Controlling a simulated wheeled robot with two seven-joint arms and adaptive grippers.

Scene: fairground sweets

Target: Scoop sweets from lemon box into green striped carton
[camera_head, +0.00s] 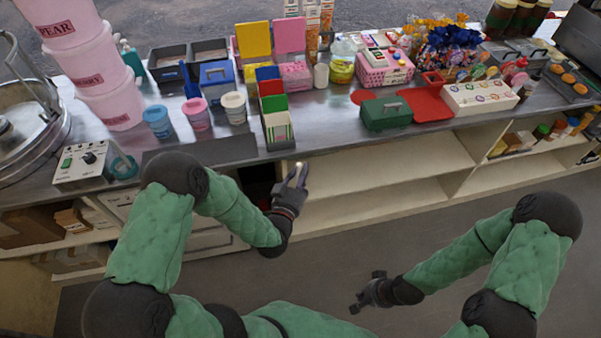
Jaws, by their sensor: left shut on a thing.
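A yellow panel (254,40), which looks like the raised lid of the lemon box, stands at the back middle of the counter. The box's inside is mostly hidden. A blue scoop-like thing (188,80) stands upright left of the blue box. My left gripper (297,172) is just in front of the counter edge, right of the striped cartons, shut on a small pale thing (299,165). My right gripper (367,291) is open and empty over the floor.
A pink lid (289,35) stands beside the yellow one. Pink and blue tubs (197,114) stand left of the rack. A green box (386,114) and red mat (425,104) lie to the right. The counter between rack and green box is clear. Open shelves (390,160) run below.

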